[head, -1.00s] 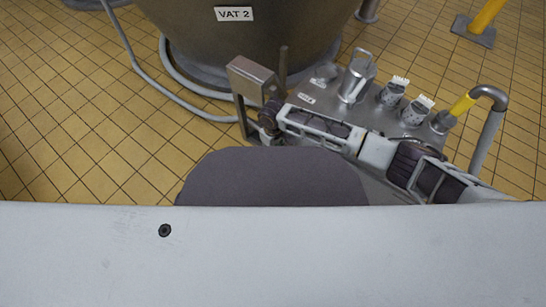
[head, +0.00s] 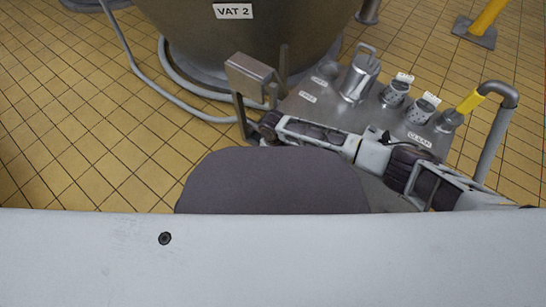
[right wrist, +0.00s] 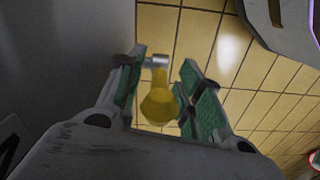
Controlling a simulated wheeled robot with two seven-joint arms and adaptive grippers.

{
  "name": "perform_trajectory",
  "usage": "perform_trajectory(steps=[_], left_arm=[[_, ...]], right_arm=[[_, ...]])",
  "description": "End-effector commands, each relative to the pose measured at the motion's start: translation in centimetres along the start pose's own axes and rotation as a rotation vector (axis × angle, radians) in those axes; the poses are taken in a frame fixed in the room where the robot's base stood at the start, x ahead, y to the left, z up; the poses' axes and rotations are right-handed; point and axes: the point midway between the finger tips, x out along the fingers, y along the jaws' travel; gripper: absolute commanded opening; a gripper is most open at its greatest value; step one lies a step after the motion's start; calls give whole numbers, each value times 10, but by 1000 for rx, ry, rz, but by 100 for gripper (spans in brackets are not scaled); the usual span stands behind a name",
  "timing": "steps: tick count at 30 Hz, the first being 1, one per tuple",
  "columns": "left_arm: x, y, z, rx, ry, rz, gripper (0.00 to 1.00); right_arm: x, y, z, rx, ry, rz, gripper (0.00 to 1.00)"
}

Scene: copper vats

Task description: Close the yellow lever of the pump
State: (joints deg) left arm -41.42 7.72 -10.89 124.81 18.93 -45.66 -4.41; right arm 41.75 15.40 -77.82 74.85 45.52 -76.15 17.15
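In the right wrist view, the yellow lever (right wrist: 158,103) has a rounded end and meets a small metal fitting at its top. My right gripper (right wrist: 163,88) is open, with a green-padded finger on each side of the lever. The lever and pump cannot be made out there. My left gripper is not in view.
Vat 2 (head: 240,40) is behind, with a grey hose (head: 135,65). Tiled floor is clear at left.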

Motion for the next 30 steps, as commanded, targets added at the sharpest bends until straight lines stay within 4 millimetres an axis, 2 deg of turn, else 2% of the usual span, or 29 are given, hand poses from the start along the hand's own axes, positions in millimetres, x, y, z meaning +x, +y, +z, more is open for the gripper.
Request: perform_trajectory(steps=[7,16,30], left_arm=[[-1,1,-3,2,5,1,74],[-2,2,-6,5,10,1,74],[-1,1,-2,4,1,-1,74]], right_arm=[[0,0,0,0,0,0,36],[0,0,0,0,0,0,0],[0,0,0,0,3,-1,0]])
